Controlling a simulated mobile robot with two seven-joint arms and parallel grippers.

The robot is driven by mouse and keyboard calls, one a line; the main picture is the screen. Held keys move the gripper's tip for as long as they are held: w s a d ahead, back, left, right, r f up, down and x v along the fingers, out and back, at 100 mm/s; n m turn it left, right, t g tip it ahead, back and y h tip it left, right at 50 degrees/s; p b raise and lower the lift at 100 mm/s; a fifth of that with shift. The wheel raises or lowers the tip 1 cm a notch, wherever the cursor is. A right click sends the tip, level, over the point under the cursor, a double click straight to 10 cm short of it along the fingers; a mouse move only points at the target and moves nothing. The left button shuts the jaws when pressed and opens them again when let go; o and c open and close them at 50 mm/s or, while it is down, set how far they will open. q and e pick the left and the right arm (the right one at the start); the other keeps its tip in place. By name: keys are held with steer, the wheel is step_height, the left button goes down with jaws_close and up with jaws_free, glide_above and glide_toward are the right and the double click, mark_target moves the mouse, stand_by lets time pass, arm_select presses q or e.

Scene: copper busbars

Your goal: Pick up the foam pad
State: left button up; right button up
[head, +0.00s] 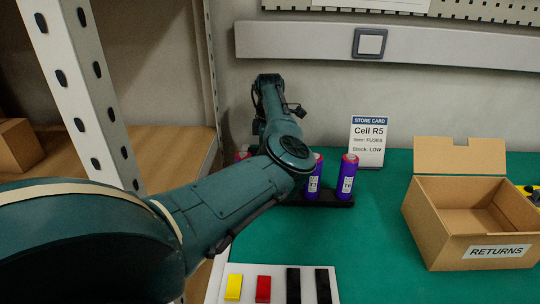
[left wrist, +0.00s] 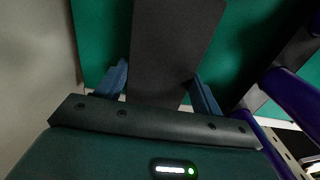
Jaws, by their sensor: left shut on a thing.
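The foam pad (left wrist: 175,40) is a dark grey flat slab in the left wrist view, reaching from the gripper to the top edge of the picture. My left gripper (left wrist: 160,88) has its two blue fingers on either side of the pad and is shut on it. Green surface shows behind the pad. In the head view my left arm crosses from the lower left, and its gripper and the pad cannot be made out there. My right gripper is in neither view.
Purple fuses with red caps (head: 346,178) stand in a black rack (head: 325,203), partly behind my arm. A RETURNS box (head: 445,240) stands open at right. A store card (head: 368,142) stands at the back. Yellow, red and black blocks (head: 263,288) lie at the front. Green mat (head: 370,260) is clear mid-right.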

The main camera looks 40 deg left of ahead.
arm_select(q)
step_height(320, 180, up, 27)
steer(key=p, duration=0.5)
steer(key=shift+p, duration=0.4)
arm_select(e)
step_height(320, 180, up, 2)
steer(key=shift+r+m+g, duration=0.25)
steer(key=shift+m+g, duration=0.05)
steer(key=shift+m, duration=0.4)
